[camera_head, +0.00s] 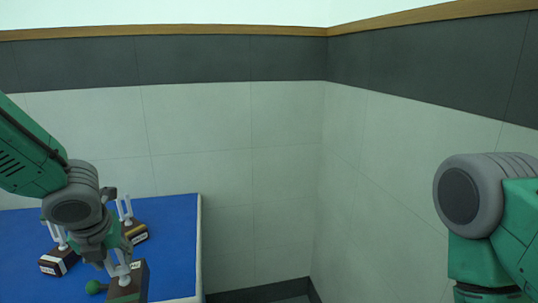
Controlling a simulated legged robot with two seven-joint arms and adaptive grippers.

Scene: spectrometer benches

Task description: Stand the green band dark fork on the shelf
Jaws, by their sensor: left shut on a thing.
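The green band dark fork (130,283) has a dark block base with a green band low on it and pale prongs on top. It is at the lower left, over the blue bench top. My left gripper (111,262) reaches down from the left and is shut on this fork by its upper part. The gripper partly hides the prongs. I cannot tell whether the base touches the bench. My right gripper is out of view; only part of my right arm shows at the right edge. I see no shelf that I can make out.
On the blue bench (172,240) stand a yellow band dark fork (137,234) behind the gripper and another dark fork with a white and red label (58,262) to the left. A round green thing (95,287) lies by the held fork. The bench's right part is clear.

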